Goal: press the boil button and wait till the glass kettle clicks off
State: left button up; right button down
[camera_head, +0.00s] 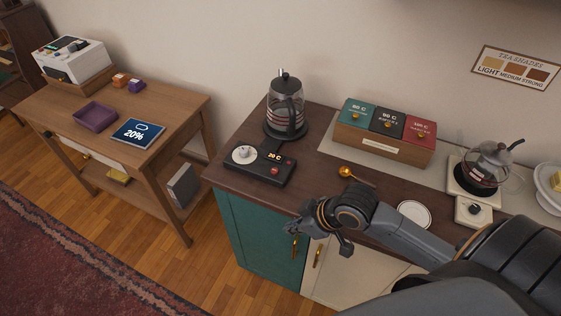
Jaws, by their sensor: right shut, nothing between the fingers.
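The glass kettle (287,108) stands upright on its dark base at the back left of the brown counter, with its lid on and its handle at the front. A black control panel (259,165) lies in front of it, with a round pale dial, a display reading "20 C" and a red button (275,170). My right gripper (290,229) is shut and empty. It is in front of the counter's front edge, to the lower right of the panel and apart from it. My left gripper is not in view.
A wooden box with green, black and red tea packs (386,128) stands at the back. A brass scoop (346,171) and a white saucer (414,214) lie near my right arm. A smaller glass pot (490,163) stands at the right.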

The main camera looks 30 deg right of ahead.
jog(key=shift+n+t+y, duration=0.3)
jog(key=shift+n+y, duration=0.3)
jog(key=w+d+r, duration=0.1)
jog(key=r, duration=0.1)
jog(key=w+d+r, duration=0.1)
jog(key=w, duration=0.1)
jog(key=w+d+r, duration=0.2)
jog(key=shift+w+r, duration=0.2)
jog(key=shift+r, duration=0.15)
jog(key=w+d+r+t, duration=0.1)
jog(key=w+d+r, duration=0.4)
jog(key=r, duration=0.4)
jog(key=shift+y, duration=0.3)
jog(key=shift+w, duration=0.1)
jog(key=p, duration=0.3)
send_over(275, 170)
jog(key=s+d, duration=0.1)
notch_tip(275, 170, down, 7)
jog(key=shift+s+r, duration=0.15)
jog(key=shift+r, duration=0.05)
notch_tip(275, 170, down, 4)
jog(key=shift+r, duration=0.2)
jog(key=shift+f+p, duration=0.3)
jog(key=shift+f, duration=0.15)
